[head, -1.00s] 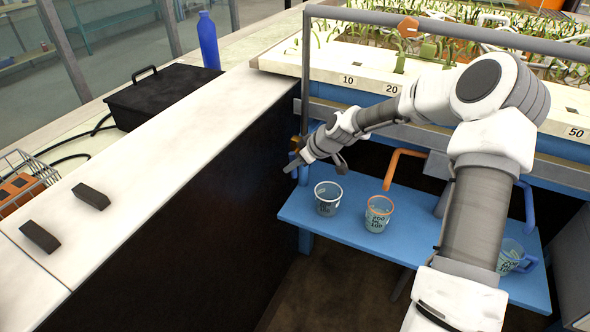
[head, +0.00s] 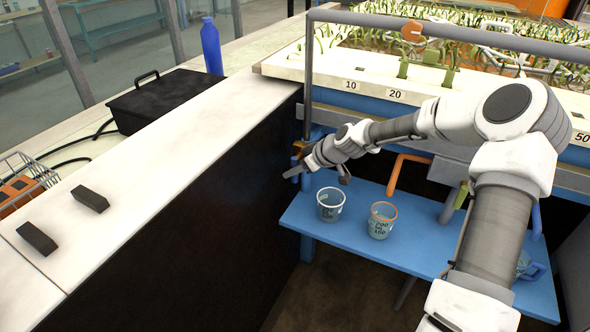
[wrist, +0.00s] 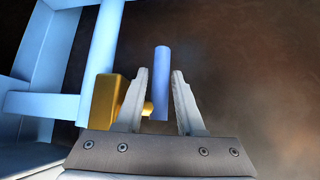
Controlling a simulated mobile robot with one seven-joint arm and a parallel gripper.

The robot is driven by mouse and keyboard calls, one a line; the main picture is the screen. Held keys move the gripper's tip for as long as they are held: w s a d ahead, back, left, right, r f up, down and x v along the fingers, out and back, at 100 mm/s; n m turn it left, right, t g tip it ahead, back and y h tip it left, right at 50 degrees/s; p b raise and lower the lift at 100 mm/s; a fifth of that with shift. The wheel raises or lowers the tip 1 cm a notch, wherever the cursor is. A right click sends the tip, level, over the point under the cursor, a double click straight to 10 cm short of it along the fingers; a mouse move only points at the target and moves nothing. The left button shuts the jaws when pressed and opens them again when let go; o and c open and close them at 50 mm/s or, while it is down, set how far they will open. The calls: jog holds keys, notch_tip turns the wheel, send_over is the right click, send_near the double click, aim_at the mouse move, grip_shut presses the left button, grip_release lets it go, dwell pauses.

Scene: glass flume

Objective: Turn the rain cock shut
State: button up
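The rain cock shows in the wrist view as a brass body (wrist: 104,100) with a blue bar-shaped handle (wrist: 161,82), beside a light-blue frame. My gripper (wrist: 160,88) is open, with one finger on each side of the blue handle. The left finger hides part of the brass body. In the head view my gripper (head: 297,172) is at the rig's left post, and only a little of the brass body (head: 298,147) shows above it.
A blue shelf (head: 350,240) below my gripper carries a white-rimmed cup (head: 330,205) and an orange-rimmed cup (head: 382,220). An orange pipe handle (head: 394,174) is to the right. A dark-sided white counter (head: 165,165) stands close on the left.

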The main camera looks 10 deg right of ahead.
jog(key=p+v, duration=0.4)
jog(key=v, duration=1.3)
jog(key=shift+r+p, duration=0.2)
jog(key=shift+p, duration=0.1)
jog(key=shift+s, duration=0.1)
